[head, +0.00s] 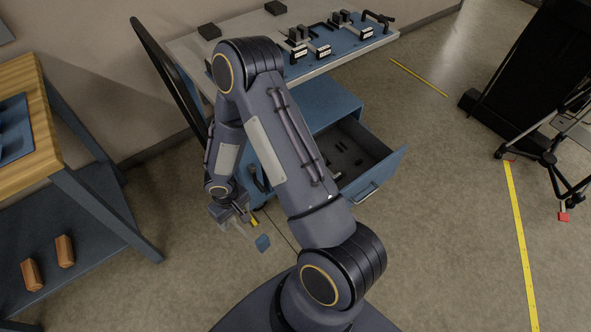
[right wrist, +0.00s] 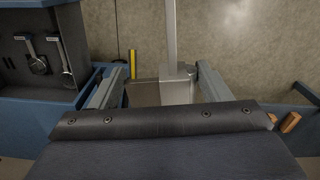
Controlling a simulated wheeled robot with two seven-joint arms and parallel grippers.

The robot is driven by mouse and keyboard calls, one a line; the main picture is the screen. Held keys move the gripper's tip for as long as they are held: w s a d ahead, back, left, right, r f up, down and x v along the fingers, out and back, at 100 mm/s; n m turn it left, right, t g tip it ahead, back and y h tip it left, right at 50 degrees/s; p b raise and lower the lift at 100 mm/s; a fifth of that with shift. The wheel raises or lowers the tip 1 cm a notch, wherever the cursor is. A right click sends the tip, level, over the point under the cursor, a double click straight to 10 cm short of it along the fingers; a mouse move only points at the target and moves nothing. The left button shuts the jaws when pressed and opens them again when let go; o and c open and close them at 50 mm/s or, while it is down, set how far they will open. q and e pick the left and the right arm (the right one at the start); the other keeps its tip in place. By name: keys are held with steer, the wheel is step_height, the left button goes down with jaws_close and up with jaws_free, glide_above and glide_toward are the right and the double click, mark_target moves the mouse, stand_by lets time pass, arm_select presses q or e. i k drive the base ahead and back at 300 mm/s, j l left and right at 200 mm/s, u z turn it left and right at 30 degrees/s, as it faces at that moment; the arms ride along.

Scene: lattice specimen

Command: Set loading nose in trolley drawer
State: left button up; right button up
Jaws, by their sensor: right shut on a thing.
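The blue trolley (head: 335,100) stands in the middle of the head view, behind my right arm. Its drawer (head: 398,160) is pulled open, with a dark floor and several small dark pieces inside. My right gripper (head: 243,214) is low, left of the drawer and outside it. In the right wrist view its fingers (right wrist: 158,88) are shut on a grey metal block with an upright bar, which I take as the loading nose (right wrist: 177,88). In the head view the held piece is small and hard to make out. My left gripper is not in view.
A black tripod (head: 548,160) stands at right.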

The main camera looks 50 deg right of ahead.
mark_target(353, 166)
steer(key=l+u, duration=0.45)
steer(key=k+l+u, duration=0.1)
steer(key=u, duration=0.4)
steer(key=k+l+u, duration=0.2)
steer(key=l+u, duration=0.25)
steer(key=k+l, duration=0.35)
steer(key=l, duration=0.15)
steer(key=k+l, duration=0.35)
steer(key=l, duration=0.15)
steer(key=k+l, duration=0.35)
steer(key=l, duration=0.15)
steer(key=k+l, duration=0.35)
steer(key=l, duration=0.2)
steer(key=k+l, duration=0.4)
steer(key=l, duration=0.1)
